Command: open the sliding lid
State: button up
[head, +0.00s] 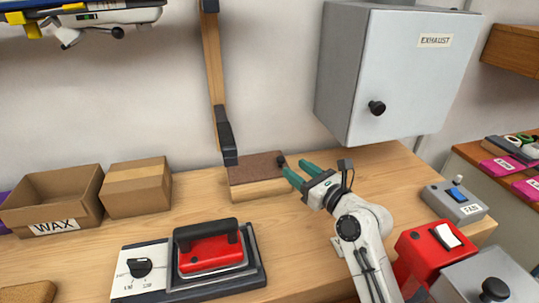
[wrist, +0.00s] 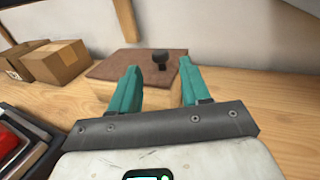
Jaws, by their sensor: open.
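A low wooden box with a flat brown lid (head: 254,166) stands at the back of the bench, near the wall. The lid appears to cover the box top. A dark round knob sits at the lid's right end (head: 281,160). In the wrist view the lid (wrist: 125,65) lies ahead, and the knob (wrist: 159,57) stands up from it between the lines of my two green fingers. My gripper (head: 294,172) is open and empty, just right of the knob. In the wrist view my gripper's fingers (wrist: 158,85) are spread, with the knob beyond or between their tips; contact cannot be told.
A hanging dark-ended strap or arm (head: 226,135) comes down just behind the box's left end. A grey EXHAUST cabinet (head: 385,75) overhangs the back right. Cardboard boxes (head: 137,187) stand left; a red iron on its base (head: 210,253) sits in front.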

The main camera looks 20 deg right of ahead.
aim_at(281, 158)
jog(key=shift+x, duration=3.7)
jog(key=shift+c, duration=0.2)
grip_shut()
